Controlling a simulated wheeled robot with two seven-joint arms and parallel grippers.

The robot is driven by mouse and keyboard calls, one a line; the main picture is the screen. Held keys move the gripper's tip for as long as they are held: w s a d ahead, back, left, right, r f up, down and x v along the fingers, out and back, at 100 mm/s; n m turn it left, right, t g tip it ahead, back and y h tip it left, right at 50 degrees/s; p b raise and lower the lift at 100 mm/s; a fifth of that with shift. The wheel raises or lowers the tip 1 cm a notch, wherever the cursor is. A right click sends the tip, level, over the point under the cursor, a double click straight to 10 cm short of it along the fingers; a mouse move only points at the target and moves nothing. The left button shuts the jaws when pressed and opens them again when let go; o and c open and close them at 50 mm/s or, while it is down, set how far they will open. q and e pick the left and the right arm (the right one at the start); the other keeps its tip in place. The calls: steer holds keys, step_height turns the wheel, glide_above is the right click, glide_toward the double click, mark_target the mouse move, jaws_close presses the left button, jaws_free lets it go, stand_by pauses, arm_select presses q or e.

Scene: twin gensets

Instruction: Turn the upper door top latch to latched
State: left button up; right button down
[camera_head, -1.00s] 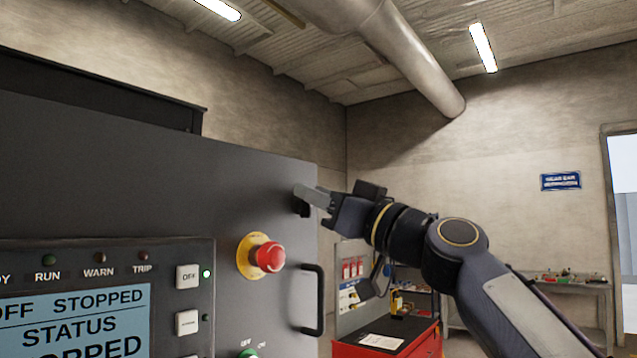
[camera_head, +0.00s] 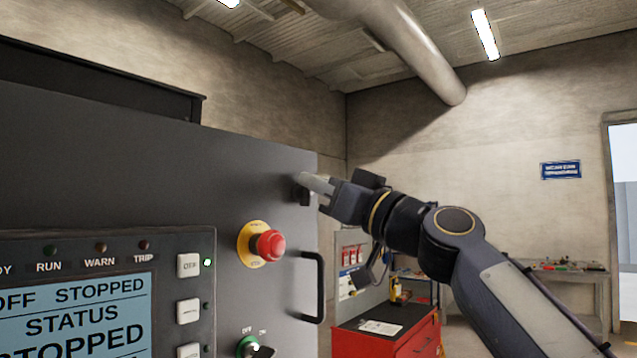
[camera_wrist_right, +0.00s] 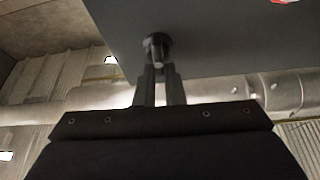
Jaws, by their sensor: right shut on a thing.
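The upper door (camera_head: 250,165) is a dark grey panel at the left of the head view. Its top latch (camera_head: 304,193) is a small black part near the door's upper right edge. My right gripper (camera_head: 316,186) is at this latch with its fingers shut on it. In the right wrist view the latch (camera_wrist_right: 157,45) is a dark round knob on the grey panel, and the fingertips of my right gripper (camera_wrist_right: 160,72) close on its near end. The fingers partly hide the latch, so its exact angle cannot be told. My left gripper is not in view.
A red emergency stop button (camera_head: 268,245) and a black door handle (camera_head: 316,287) sit below the latch. A control panel with a screen (camera_head: 75,312) is at lower left. A red tool cabinet (camera_head: 400,340) and a workbench (camera_head: 570,270) stand behind my right arm.

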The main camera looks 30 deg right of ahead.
steer(key=m+g+h+p, duration=0.1)
steer(key=m+h, duration=0.1)
steer(key=m, duration=0.5)
steer(key=m+g+h, duration=0.1)
steer(key=m+h, duration=0.2)
steer(key=m, duration=0.4)
steer(key=d+f+m+g+h+p, duration=0.1)
steer(key=m+h, duration=0.2)
steer(key=m, duration=0.4)
steer(key=shift+w+p, duration=0.2)
steer(key=shift+p, duration=0.1)
steer(key=shift+f+m, duration=0.1)
steer(key=shift+m, duration=0.2)
steer(key=c, duration=1.5)
jaws_free()
